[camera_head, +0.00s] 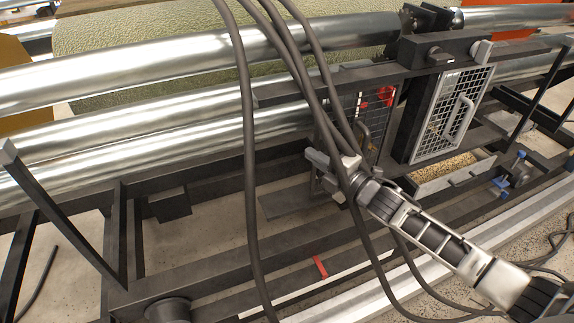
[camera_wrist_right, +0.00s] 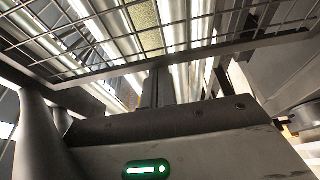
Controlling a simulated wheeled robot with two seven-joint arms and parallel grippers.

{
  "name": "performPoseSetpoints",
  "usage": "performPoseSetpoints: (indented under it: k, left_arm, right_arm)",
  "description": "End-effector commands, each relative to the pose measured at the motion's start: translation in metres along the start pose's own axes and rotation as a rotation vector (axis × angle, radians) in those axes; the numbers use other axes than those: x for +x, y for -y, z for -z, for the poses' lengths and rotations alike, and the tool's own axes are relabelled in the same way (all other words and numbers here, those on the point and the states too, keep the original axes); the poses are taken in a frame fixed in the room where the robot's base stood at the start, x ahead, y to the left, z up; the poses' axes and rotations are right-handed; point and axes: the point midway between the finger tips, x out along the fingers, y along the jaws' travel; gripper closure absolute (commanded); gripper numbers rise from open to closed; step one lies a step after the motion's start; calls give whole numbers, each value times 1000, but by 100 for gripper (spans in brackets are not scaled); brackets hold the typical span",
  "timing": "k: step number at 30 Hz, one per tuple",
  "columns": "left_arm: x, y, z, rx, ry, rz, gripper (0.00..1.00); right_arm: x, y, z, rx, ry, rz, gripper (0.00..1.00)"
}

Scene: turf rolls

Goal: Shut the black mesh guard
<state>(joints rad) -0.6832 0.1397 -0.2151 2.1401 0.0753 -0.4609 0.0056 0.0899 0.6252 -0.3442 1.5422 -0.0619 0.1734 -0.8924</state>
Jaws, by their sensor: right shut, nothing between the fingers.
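The black mesh guard (camera_head: 350,104) hangs below the dark crossbeam, left of a second guard of silver mesh. A dark handle stands on its front, partly behind the hanging cables. Whether the guard is flush with its frame is hard to tell. My right gripper (camera_head: 319,161) is shut and empty, close to the lower left part of the black guard; contact is unclear. In the right wrist view, a wire mesh panel (camera_wrist_right: 150,38) crosses the top, above the gripper body with its green light. My left gripper is not in view.
The silver mesh guard (camera_head: 436,134) with its handle stands to the right. Dark cables (camera_head: 248,150) hang across the front of the machine. Shiny rollers (camera_head: 130,140) run along the left. A red marker (camera_head: 320,266) is on a low dark rail.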

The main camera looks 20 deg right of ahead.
Motion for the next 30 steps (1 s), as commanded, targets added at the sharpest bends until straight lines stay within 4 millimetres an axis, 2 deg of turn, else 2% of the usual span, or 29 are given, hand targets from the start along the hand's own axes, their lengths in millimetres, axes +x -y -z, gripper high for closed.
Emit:
performPoseSetpoints:
  k: [1,3,9,12,19,30]
  left_arm:
    - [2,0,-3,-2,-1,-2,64]
    - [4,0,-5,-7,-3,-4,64]
    - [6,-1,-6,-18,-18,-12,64]
    - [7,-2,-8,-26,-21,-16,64]
    - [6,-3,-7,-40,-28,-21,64]
    - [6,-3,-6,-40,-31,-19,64]
  right_arm:
    - [-6,1,-19,-9,8,3,100]
    - [-12,2,-38,-10,8,3,100]
    - [-28,2,-83,-6,8,1,100]
    - [-33,1,-98,-4,7,0,100]
    - [-40,0,-116,-2,5,-1,100]
    - [-41,-1,-122,-2,13,1,100]
